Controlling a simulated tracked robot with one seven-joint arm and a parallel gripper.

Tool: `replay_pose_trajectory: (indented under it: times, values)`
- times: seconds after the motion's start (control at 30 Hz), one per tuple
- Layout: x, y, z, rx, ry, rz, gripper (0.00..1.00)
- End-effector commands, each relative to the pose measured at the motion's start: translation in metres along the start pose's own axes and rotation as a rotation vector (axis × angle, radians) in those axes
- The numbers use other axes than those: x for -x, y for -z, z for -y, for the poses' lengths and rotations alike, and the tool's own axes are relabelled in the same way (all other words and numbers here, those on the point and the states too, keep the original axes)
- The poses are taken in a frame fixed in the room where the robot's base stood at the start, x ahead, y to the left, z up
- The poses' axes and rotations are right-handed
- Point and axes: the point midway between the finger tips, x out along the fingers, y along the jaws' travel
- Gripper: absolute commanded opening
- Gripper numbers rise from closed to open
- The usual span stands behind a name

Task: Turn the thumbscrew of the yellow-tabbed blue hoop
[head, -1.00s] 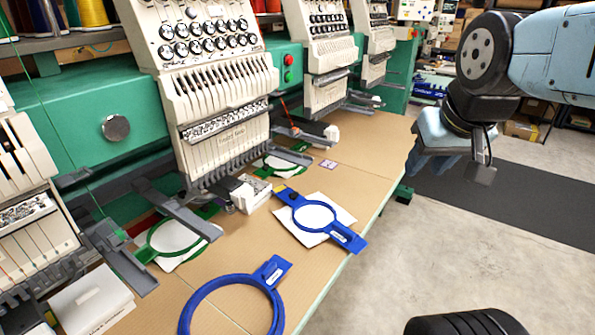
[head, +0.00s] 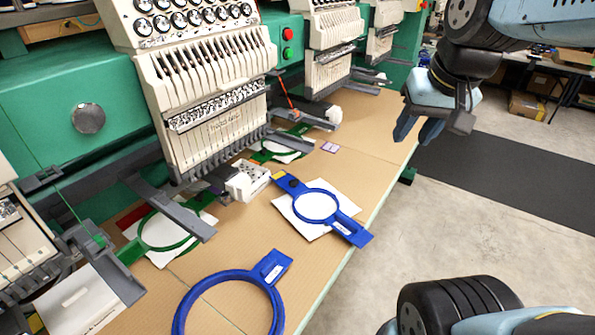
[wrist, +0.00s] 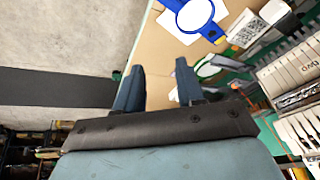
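The yellow-tabbed blue hoop (head: 336,213) lies on a white sheet (head: 296,222) near the table's right edge. Its yellow tab (head: 279,177) is at the upper left end, with a small dark knob (head: 292,184) beside it that may be the thumbscrew. In the wrist view the hoop (wrist: 171,4) shows at the top, with its yellow tab (wrist: 220,40). My gripper (head: 415,133) hangs above and beyond the hoop, at the table's far right edge. Its two fingers (wrist: 158,78) are apart, with nothing between them.
A larger blue hoop (head: 178,312) lies nearer, without a sheet. Green hoops (head: 148,246) sit under the embroidery machine heads (head: 205,100), which overhang the table's left side. A white box (head: 247,182) stands left of the yellow tab.

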Motion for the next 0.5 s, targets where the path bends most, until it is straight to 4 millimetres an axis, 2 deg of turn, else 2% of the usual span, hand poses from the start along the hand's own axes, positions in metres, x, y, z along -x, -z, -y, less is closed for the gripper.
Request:
replay_pose_trajectory:
  times: [0.5]
  values:
    - [-0.064,0.060,0.027,-0.350,0.186,0.437,0.38]
